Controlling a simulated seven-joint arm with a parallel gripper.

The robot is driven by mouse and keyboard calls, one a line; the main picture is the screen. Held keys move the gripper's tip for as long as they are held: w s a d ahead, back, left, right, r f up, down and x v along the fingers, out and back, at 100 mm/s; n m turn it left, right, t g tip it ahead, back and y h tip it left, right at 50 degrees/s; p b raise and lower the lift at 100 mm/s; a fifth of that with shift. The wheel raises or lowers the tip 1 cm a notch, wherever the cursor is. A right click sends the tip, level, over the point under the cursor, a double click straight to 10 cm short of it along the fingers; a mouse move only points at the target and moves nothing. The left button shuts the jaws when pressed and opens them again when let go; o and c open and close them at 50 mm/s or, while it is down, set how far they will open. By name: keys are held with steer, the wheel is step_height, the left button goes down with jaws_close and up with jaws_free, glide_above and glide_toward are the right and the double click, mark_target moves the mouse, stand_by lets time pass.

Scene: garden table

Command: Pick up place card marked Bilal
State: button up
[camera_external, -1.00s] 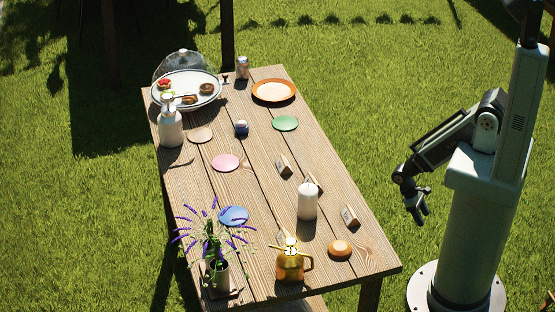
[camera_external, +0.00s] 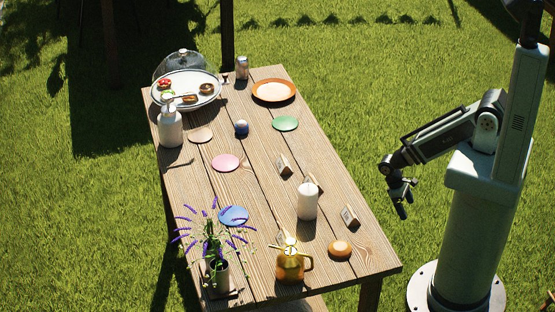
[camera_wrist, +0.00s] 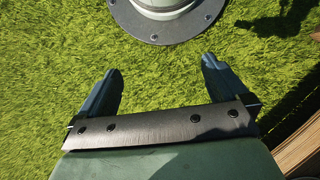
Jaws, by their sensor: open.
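Several small place cards stand on the wooden table. One card (camera_external: 284,165) is right of the pink disc, one (camera_external: 313,183) is partly hidden behind the white candle, and one (camera_external: 350,215) is near the right edge. Another (camera_external: 281,238) is mostly hidden behind the yellow watering can. Their writing is too small to read, so I cannot tell which is marked Bilal. My gripper (camera_external: 403,200) is off the table's right side, pointing down, apart from all cards. In the wrist view my gripper (camera_wrist: 160,80) is open and empty, with grass between its fingers.
Grass lies between table and base.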

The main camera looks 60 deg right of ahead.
steer(key=w+d+r+n+t+h, duration=0.15)
steer(key=w+r, duration=0.35)
steer(key=w, duration=0.5)
steer(key=w+r+t, duration=0.2)
steer(key=w+r, duration=0.4)
steer(key=w, duration=0.3)
steer(key=w+d+r+n+t, duration=0.1)
steer(key=w+r, duration=0.4)
steer(key=w, duration=0.5)
steer(key=w+r+n+t+h, duration=0.1)
steer(key=w+r+t, duration=0.1)
steer(key=w+r, duration=0.55)
steer(key=w+r+t, duration=0.1)
steer(key=w+r, duration=0.3)
steer(key=r, duration=0.7)
steer(key=w+r+n+t+h, duration=0.15)
steer(key=w+r, duration=0.35)
steer(key=r, duration=0.5)
steer(key=n+g+y, duration=0.3)
steer(key=n+y, duration=0.1)
glide_toward(313, 179)
steer(key=shift+w+d+f, duration=0.1)
steer(key=shift+f, duration=2.45)
steer(key=shift+w+d+f, duration=0.1)
steer(key=shift+f, duration=2.45)
